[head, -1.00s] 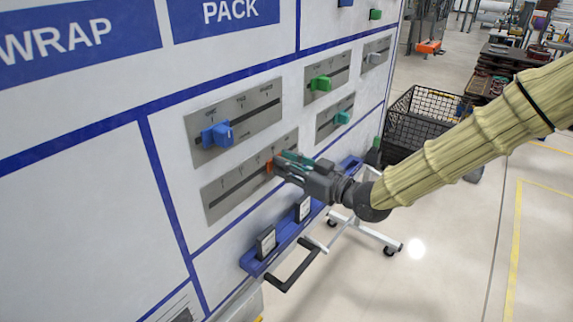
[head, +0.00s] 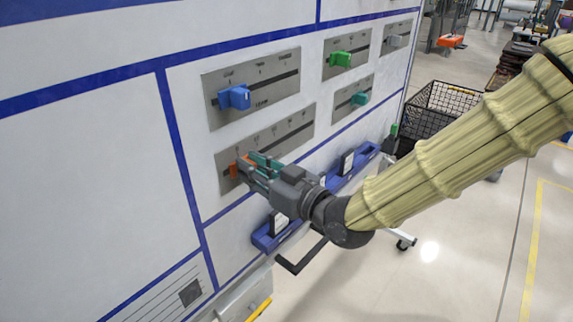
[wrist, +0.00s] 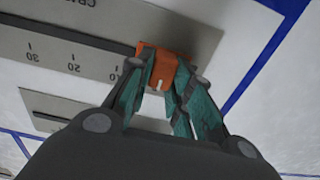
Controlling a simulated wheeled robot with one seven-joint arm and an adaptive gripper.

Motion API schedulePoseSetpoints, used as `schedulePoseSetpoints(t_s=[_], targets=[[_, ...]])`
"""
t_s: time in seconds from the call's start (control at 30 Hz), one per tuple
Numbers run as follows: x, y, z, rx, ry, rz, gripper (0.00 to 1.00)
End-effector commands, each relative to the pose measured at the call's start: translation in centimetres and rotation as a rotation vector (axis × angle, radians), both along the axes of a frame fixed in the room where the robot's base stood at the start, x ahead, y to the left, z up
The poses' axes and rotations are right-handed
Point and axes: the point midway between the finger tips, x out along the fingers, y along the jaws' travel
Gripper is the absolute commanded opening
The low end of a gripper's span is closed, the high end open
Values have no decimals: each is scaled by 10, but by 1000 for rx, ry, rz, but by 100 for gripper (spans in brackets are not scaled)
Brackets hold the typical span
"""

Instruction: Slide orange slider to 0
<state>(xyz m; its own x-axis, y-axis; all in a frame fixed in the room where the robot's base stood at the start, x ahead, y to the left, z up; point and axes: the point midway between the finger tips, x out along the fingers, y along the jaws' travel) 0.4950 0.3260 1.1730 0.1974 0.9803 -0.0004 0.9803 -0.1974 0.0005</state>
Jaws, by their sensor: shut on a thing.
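The orange slider (head: 234,170) sits near the left end of the slot in its grey metal scale plate (head: 222,188), the lower left plate on the white board. My gripper (head: 254,168) is shut on it, with teal finger pads on either side. In the wrist view, which shows the scale upside down, the orange slider (wrist: 160,53) is between the fingers of my gripper (wrist: 163,74). Marks 30, 20 and 10 show to its left. The slider is past the 10, close to the slot's end; the 0 mark is hidden.
A blue slider (head: 235,96) is on the plate above. Green (head: 341,58) and teal (head: 359,99) sliders are on plates to the right. A blue rail (head: 265,240) with a black handle (head: 300,262) juts out below. A black wire basket (head: 440,108) stands to the right.

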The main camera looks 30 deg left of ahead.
Motion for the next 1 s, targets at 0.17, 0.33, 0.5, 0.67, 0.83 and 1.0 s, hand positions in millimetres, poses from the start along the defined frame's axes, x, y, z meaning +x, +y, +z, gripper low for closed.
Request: schedulePoseSetpoints(t_s=[0.17, 0.33, 0.5, 0.67, 0.83, 1.0], targets=[[-11, 8, -1, -1, 1, 14, 0], [-13, 8, 0, -1, 1, 16, 0], [-13, 8, -1, -1, 1, 17, 25], [-12, 7, 0, -1, 1, 14, 43], [-11, 6, 0, 0, 1, 11, 43], [-11, 2, 0, 0, 1, 11, 43]])
